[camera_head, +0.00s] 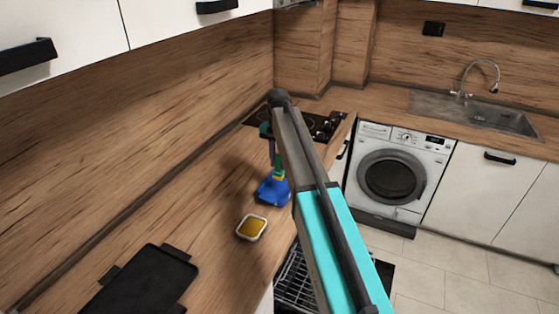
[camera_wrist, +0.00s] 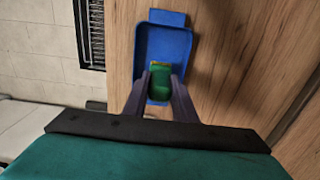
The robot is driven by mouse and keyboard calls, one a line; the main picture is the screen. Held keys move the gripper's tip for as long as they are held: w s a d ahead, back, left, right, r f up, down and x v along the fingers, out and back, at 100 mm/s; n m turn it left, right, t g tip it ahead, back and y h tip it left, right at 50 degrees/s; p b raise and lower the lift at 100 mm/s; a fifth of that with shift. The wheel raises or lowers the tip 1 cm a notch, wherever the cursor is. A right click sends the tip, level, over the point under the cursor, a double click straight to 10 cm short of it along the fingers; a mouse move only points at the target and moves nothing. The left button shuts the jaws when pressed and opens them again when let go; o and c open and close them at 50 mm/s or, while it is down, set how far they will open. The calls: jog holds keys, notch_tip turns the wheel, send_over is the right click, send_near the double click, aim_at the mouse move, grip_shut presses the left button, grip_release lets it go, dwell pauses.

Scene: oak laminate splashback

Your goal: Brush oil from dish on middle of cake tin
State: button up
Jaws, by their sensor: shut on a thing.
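My gripper (camera_wrist: 161,82) is shut on a green brush with a yellow band (camera_wrist: 159,88), seen between the two fingers in the wrist view. In the head view the brush and fingers (camera_head: 276,165) are partly hidden by my arm. Just below is a blue rectangular tray or tin (camera_wrist: 142,38) with a tab at its end; it also shows in the head view (camera_head: 267,194). I cannot tell whether the brush touches it. The white dish of yellow oil (camera_head: 252,227) stands nearer on the counter. A black rectangular tin-like pan with tabs (camera_head: 143,283) lies at lower left. I cannot tell which is the cake tin.
The wooden counter (camera_head: 205,210) is clear around the dish and left of the blue tray. A hob (camera_head: 318,125) lies beyond it. The wooden splashback (camera_head: 130,135) rises at the left. An open dishwasher rack (camera_head: 293,272) is below the counter's right edge.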

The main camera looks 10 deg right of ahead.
aim_at(278, 172)
jog(key=shift+f+b, duration=1.4)
jog(key=shift+f, duration=1.55)
jog(key=shift+f, duration=0.4)
jog(key=shift+s+a, duration=0.1)
jog(key=shift+s, duration=0.1)
jog(key=shift+s+a, duration=0.35)
jog(key=shift+s, duration=0.35)
jog(key=shift+s, duration=0.2)
jog(key=shift+s+a, duration=0.35)
jog(key=shift+s, duration=0.35)
jog(key=shift+s+a, duration=0.15)
jog(key=shift+s, duration=0.05)
jog(key=shift+s+a, duration=0.35)
jog(key=shift+s, duration=0.35)
jog(key=shift+w+d+p, duration=0.15)
jog(key=shift+w+p, duration=0.05)
jog(key=shift+p, duration=0.1)
